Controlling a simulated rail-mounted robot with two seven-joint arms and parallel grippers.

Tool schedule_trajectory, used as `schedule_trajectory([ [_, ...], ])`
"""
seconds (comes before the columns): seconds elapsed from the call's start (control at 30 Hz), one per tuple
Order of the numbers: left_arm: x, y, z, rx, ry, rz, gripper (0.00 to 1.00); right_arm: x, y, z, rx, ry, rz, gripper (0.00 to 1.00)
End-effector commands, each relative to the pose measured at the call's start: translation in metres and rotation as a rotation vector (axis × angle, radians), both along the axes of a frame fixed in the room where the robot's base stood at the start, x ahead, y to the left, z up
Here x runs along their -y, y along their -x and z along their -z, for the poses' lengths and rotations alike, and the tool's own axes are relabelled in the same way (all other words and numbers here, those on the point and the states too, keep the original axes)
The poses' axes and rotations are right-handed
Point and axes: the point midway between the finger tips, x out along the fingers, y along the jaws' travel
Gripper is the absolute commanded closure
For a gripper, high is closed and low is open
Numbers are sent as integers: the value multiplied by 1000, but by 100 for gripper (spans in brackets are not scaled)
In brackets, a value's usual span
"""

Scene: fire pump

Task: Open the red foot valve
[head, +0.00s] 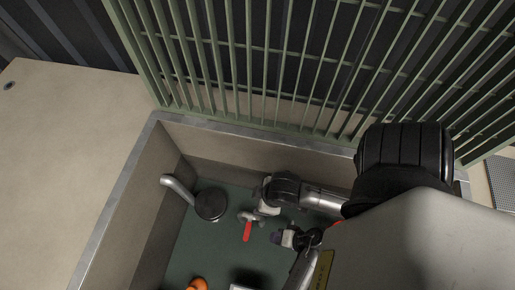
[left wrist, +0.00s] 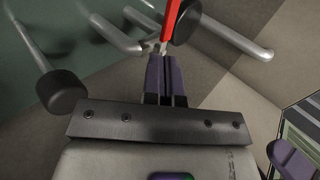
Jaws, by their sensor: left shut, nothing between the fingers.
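The red foot valve's lever (head: 247,231) shows in the head view, low in the sunken pit, on a grey pipe fitting. It also shows in the left wrist view as a red bar (left wrist: 174,16) at the top centre. My left gripper (head: 275,238) appears just right of the lever in the head view, partly hidden under my arm. In the left wrist view its dark purple fingers (left wrist: 162,56) are closed together and empty, with their tips close to the lever's lower end. I cannot tell whether they touch.
The pit has a green floor and a pale metal rim (head: 131,184). A bent pipe (head: 176,187) and black disc (head: 210,205) stand at its left. A green grating (head: 260,62) rises behind. An orange part (head: 197,285) shows at the bottom edge.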

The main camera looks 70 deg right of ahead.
Motion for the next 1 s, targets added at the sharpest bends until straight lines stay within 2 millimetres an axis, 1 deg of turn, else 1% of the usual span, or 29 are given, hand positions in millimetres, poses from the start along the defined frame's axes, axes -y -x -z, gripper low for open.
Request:
schedule_trajectory([
  [0.17, -2, -11, 13, 3, -1, -1, 100, 0, 0, 9, 0, 0, 0, 31],
  [0.4, -6, -40, 40, 4, -1, -1, 100, 0, 0, 28, 0, 0, 0, 31],
  [0.6, -8, -59, 57, 2, -2, 0, 100, 0, 0, 40, 0, -1, 1, 31],
  [0.8, -10, -70, 66, 0, 1, -1, 100, 0, 0, 46, -1, -1, 1, 31],
  [1.0, -10, -73, 68, 0, 1, -1, 100, 0, 0, 47, -1, -1, 1, 31],
])
